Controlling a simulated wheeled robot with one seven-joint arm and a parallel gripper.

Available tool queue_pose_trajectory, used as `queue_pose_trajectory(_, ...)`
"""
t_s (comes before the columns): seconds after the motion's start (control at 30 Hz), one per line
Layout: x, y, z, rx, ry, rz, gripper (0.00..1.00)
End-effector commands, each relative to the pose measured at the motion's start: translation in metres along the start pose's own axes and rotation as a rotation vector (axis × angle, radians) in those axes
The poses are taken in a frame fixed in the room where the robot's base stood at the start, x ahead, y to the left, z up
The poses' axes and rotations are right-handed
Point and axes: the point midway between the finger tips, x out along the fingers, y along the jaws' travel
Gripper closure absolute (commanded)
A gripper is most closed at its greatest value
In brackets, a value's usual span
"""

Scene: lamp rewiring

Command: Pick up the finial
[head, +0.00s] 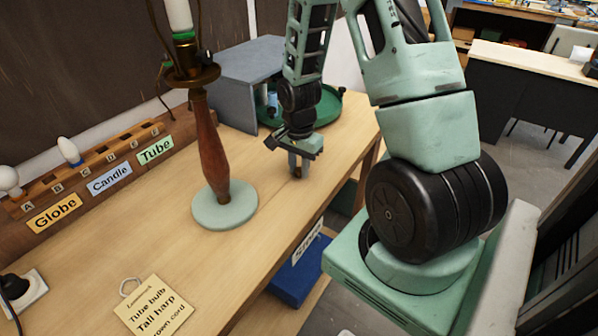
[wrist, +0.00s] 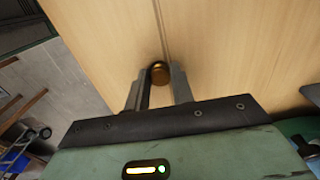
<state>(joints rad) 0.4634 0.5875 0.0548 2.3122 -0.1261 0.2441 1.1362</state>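The finial is a small round brass piece on the wooden bench top. In the wrist view the finial (wrist: 159,74) sits between the tips of my two fingers. In the head view it is a tiny brownish spot (head: 297,173), mostly hidden by the fingers. My gripper (head: 299,170) points down at the bench near its front edge, right of the lamp. In the wrist view my gripper (wrist: 160,78) has its fingers apart, one on each side of the finial, with a narrow gap showing. The finial appears to rest on the bench.
The lamp (head: 213,160), with its wooden stem and pale round base, stands left of my gripper. A grey box (head: 240,75) and a green round tray (head: 322,113) are behind. A bulb rack (head: 95,165) and a note card (head: 154,304) are at left.

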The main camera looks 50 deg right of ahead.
Motion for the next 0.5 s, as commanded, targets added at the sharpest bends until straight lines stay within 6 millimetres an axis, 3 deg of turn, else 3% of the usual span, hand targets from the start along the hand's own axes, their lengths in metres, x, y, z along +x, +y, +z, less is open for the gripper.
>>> queue_pose_trajectory(0.03,-0.0001,0.0,0.0,0.0,0.0,0.0,0.91)
queue_pose_trajectory(0.07,-0.0001,0.0,0.0,0.0,0.0,0.0,0.99)
queue_pose_trajectory(0.5,-0.0031,-0.0003,-0.0003,0.0,0.001,-0.001,1.0)
